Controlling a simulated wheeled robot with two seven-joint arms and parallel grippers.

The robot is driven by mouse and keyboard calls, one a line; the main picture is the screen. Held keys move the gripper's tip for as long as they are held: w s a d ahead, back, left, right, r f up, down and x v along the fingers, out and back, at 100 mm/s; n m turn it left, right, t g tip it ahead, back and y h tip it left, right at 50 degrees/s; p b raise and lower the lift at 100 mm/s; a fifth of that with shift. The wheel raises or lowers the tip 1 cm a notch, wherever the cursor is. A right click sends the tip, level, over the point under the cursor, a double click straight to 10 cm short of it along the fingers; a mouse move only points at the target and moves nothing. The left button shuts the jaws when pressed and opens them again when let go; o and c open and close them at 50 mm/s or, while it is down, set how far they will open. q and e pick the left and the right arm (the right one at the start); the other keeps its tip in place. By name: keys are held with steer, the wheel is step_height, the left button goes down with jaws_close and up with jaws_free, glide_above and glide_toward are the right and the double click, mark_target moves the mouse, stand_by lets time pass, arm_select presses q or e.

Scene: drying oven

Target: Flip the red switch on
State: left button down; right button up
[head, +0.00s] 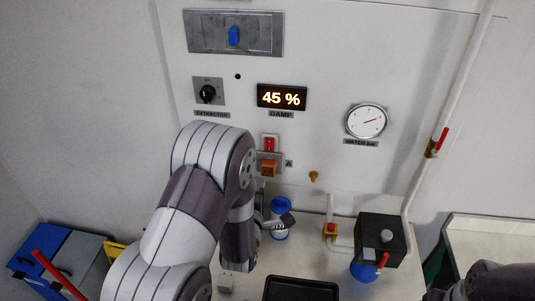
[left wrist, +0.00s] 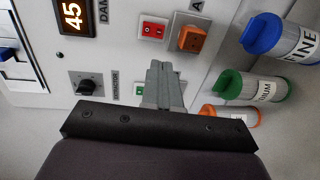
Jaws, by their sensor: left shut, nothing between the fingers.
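The red switch (head: 269,144) sits in a small light housing on the white wall panel, below the DAMP display in the head view. It also shows in the left wrist view (left wrist: 153,30), beyond the fingertips. Whether its rocker is on or off is too small to tell. My left gripper (left wrist: 167,67) is shut and empty, with its fingers pointing toward the panel. The fingertips appear apart from the switch. In the head view my left arm covers part of the panel left of the switch and hides most of the gripper. My right gripper is out of view.
An orange fitting (left wrist: 191,39) is close beside the red switch. A green switch (left wrist: 139,90) is partly hidden by the fingers. The extractor knob (head: 207,94) and DAMP display (head: 282,97) are above. A blue-capped bottle (head: 281,205) and black box (head: 381,238) stand below.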

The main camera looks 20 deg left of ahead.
mark_target(269, 149)
arm_select(q)
steer(key=shift+w, duration=0.25)
steer(key=p+x, duration=0.5)
steer(key=x, duration=0.7)
steer(key=shift+w+a, duration=0.15)
steer(key=shift+w, duration=0.2)
steer(key=shift+w+a+f+p, duration=0.1)
steer(key=shift+w+f+p, duration=0.05)
steer(key=shift+w+p, duration=0.3)
steer(key=shift+w+f+b, duration=0.15)
steer(key=shift+f+b, duration=0.25)
steer(key=shift+b, duration=0.45)
steer(key=shift+r+t+b, duration=0.2)
steer(key=shift+t+b, duration=0.1)
steer(key=shift+b, duration=0.05)
steer(key=shift+r, duration=0.2)
steer(key=shift+f, duration=0.1)
